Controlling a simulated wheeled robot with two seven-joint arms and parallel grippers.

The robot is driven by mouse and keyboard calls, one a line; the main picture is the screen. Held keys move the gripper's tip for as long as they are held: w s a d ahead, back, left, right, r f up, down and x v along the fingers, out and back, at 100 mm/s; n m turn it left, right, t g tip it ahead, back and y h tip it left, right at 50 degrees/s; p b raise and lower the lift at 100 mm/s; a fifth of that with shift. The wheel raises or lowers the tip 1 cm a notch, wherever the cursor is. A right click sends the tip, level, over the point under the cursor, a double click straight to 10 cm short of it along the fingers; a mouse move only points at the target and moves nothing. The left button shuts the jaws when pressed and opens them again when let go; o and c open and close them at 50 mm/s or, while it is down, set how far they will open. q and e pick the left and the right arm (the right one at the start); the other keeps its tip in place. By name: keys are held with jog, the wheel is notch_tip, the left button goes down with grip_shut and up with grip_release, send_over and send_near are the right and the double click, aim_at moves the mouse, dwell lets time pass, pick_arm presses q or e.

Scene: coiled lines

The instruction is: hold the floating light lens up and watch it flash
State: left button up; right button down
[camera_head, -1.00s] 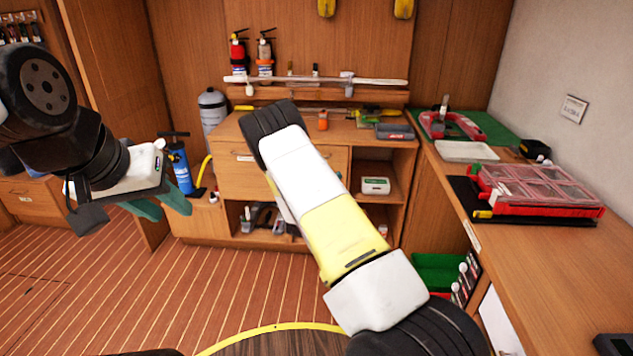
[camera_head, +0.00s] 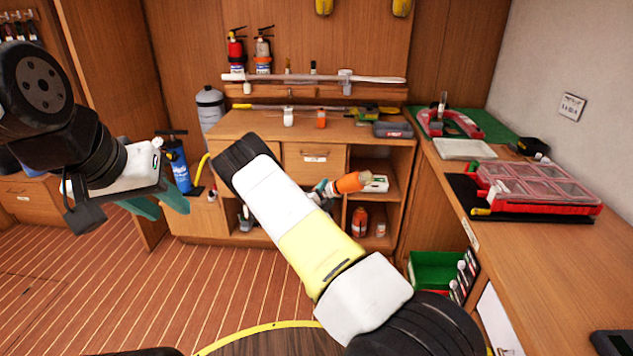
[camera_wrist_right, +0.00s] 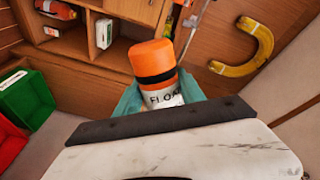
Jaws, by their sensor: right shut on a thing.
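The floating light's orange lens (camera_head: 350,182) shows in the head view to the right of my right forearm, in front of the cabinet. The light lies tilted there, its orange end to the right and slightly up. In the right wrist view the orange lens (camera_wrist_right: 151,57) has a black band below it and a white body lettered "FLOA", the rest hidden. My right gripper (camera_head: 322,192) is shut on the light, a teal finger on each side in the wrist view. I cannot see any flash. My left gripper (camera_head: 165,203) is empty at the left, its teal fingers apart.
The wooden cabinet (camera_head: 235,130) behind has open shelves, with another orange item (camera_head: 360,222) on a lower one. A workbench (camera_head: 520,260) at the right carries a red organiser case (camera_head: 540,190). A green bin (camera_head: 432,268) stands below it. The floor at left is clear.

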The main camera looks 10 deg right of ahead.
jog(key=n, duration=0.2)
jog(key=f+n, duration=0.1)
jog(key=n, duration=0.3)
jog(key=shift+a+f, duration=0.1)
jog(key=shift+f, duration=0.25)
jog(key=n, duration=0.3)
jog(key=f+n, duration=0.1)
jog(key=n, duration=0.1)
jog(key=shift+f+n, duration=0.2)
jog(key=shift+n, duration=0.2)
dwell(0.6)
